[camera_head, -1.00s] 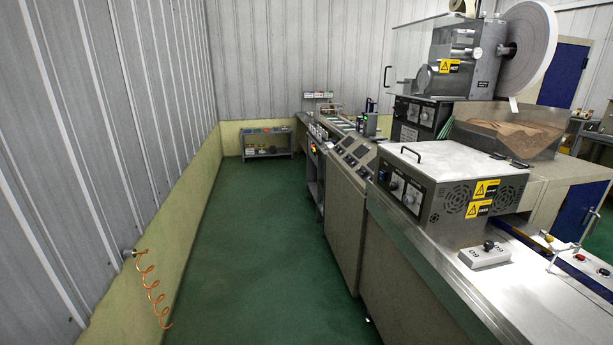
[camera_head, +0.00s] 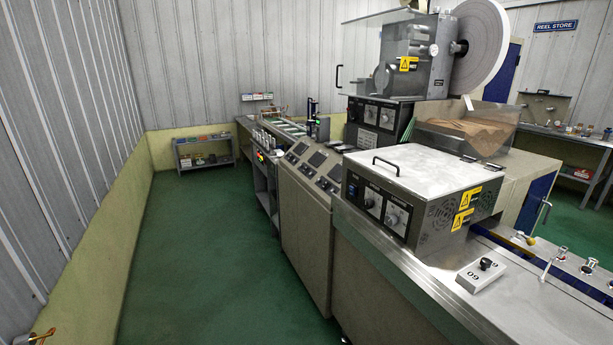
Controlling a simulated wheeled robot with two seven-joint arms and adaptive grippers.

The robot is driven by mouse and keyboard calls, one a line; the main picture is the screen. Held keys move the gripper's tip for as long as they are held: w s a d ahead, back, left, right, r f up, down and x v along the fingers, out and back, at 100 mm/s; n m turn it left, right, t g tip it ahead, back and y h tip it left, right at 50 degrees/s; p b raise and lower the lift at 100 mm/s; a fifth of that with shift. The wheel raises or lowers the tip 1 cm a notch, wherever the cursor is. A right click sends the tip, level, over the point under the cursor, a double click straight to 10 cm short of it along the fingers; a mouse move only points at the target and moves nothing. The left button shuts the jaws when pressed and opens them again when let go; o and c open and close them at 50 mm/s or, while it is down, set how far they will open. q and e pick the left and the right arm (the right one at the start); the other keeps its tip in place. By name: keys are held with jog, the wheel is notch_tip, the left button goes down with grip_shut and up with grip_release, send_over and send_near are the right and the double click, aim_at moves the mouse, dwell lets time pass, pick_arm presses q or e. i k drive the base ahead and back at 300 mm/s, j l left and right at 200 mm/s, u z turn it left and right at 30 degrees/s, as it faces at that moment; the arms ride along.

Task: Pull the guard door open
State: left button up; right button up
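A clear guard (camera_head: 362,55) seems to stand in front of the grey wrapping unit at upper middle, with a black bar handle (camera_head: 339,77) on its left edge. I cannot tell for sure that this clear panel is the guard door; it looks shut. The grey wrapping unit (camera_head: 425,50) behind it carries a yellow warning label and a large white reel (camera_head: 480,50). Neither of my grippers is in view.
A grey box with a top handle (camera_head: 430,168) sits on the steel bench (camera_head: 400,262) at right. Green floor (camera_head: 215,260) is clear along the left wall. A low shelf (camera_head: 204,152) stands at the back.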

aim_at(350, 59)
jog(key=i+j+z, duration=0.4)
jog(key=j, duration=0.25)
jog(key=i+j+z, duration=0.15)
jog(key=j, duration=0.2)
jog(key=i+j+z, duration=0.2)
jog(key=j, duration=0.2)
